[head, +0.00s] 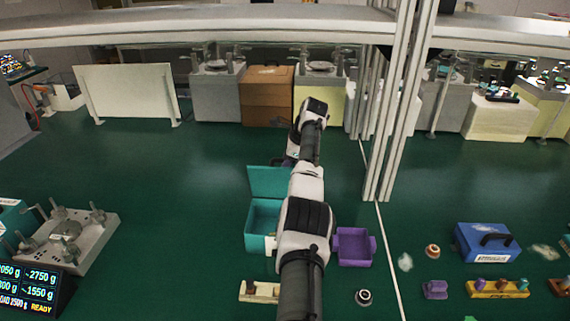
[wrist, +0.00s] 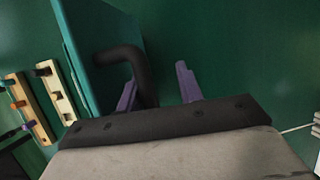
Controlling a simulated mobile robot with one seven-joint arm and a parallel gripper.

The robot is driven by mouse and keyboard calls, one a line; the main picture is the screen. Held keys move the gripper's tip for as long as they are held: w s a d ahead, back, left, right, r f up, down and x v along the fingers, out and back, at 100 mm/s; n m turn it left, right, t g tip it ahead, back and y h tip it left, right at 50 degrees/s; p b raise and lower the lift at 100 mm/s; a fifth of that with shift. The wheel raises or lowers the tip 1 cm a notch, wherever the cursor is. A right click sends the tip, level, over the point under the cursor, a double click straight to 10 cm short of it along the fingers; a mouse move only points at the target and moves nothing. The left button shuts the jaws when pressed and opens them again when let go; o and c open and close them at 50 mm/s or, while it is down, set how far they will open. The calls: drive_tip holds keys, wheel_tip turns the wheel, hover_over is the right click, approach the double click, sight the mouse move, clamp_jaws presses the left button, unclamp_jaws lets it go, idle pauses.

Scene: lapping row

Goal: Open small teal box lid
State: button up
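The small teal box (head: 264,218) stands on the green floor near the middle of the head view, partly covered by my arm. Its lid (head: 268,180) stands raised at the far side, and it also fills the left of the wrist view (wrist: 88,45). The lid's dark curved handle (wrist: 122,57) reaches toward my gripper. My gripper (wrist: 158,76) has its two purple fingers apart. Part of the handle lies between them, close to the left finger; I cannot tell whether they touch. In the head view my arm mostly hides the gripper.
A purple open bin (head: 354,246) stands right of the box. A wooden peg block (head: 259,291) lies in front of it. A blue case (head: 487,243) is at the right, and a grey fixture (head: 72,240) at the left. White posts (head: 404,110) rise right of my arm.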

drive_tip(key=b+v, duration=0.2)
drive_tip(key=v, duration=1.1)
drive_tip(key=shift+r, duration=0.25)
drive_tip(key=shift+d, duration=0.1)
